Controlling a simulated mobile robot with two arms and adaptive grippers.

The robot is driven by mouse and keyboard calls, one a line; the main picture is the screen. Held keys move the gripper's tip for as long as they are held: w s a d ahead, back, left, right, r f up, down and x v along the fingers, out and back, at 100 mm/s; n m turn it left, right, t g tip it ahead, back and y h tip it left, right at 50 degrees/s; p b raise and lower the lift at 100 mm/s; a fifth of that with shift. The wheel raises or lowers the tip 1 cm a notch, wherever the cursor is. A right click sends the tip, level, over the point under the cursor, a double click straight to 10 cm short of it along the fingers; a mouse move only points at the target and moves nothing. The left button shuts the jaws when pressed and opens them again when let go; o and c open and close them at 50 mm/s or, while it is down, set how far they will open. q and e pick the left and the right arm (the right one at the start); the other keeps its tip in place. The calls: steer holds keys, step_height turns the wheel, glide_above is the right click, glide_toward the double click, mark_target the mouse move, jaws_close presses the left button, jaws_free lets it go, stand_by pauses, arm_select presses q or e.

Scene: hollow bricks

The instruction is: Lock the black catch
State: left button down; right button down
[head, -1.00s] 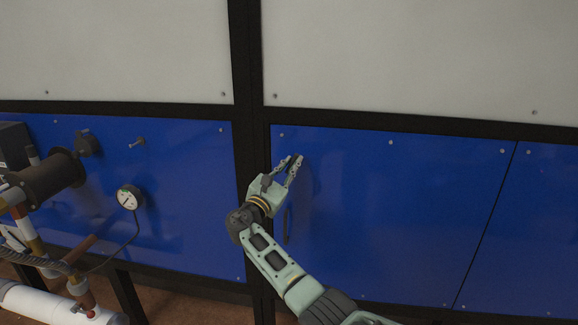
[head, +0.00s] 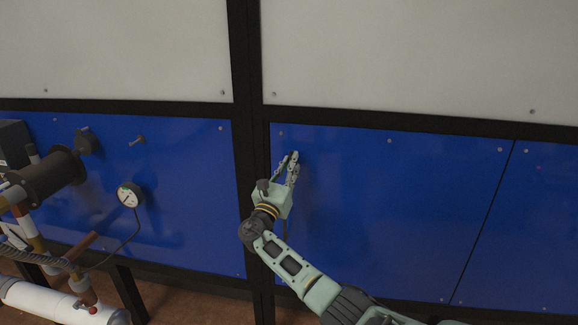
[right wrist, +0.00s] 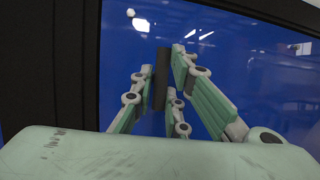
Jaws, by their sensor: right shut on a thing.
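The black catch (right wrist: 160,82) is a short dark bar on the blue door (head: 400,215). In the right wrist view it stands nearly upright between my right fingers. My right gripper (head: 292,160) is at the door's upper left part, near the black frame, and is shut on the catch. The gripper also shows in the right wrist view (right wrist: 158,72). In the head view the fingers hide most of the catch, so its exact angle is hard to tell there. My left gripper is not in view.
A black frame post (head: 252,190) runs along the door's left edge. A gauge (head: 129,195), a dark cylinder (head: 45,175) and pipes stand at the left in front of another blue panel. White panels (head: 420,50) are above. The door's right part is clear.

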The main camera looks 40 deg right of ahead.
steer(key=shift+f, duration=0.1)
steer(key=c, duration=1.8)
jaws_free()
steer(key=shift+d, duration=0.1)
steer(key=shift+o, duration=0.2)
steer(key=v, duration=1.2)
